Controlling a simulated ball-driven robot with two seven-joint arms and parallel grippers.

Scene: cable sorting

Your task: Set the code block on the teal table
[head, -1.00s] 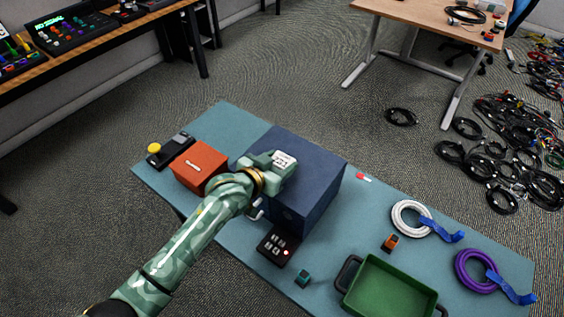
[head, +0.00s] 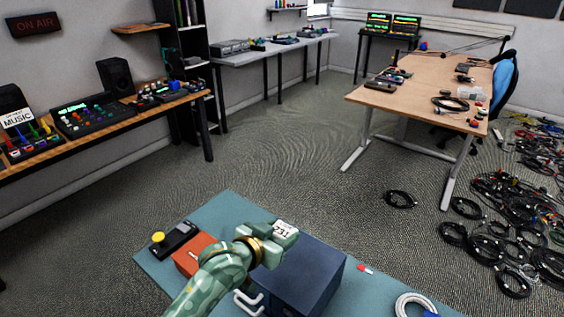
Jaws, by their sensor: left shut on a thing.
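The code block (head: 285,229) is small and white with dark digits on its face. My left gripper (head: 277,241) is shut on it and holds it over the dark blue box (head: 318,278); the gap to the box top cannot be judged. The gripper's fingers hide part of the block. The teal table (head: 226,212) is at the bottom of the head view, with its near part cut off by the frame. My right gripper is not in view.
An orange box (head: 186,262) and a black device with a yellow button (head: 174,240) stand on the table's left. A red and white piece (head: 364,268) and a white cable coil (head: 411,304) lie to the right. The far left table corner is bare.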

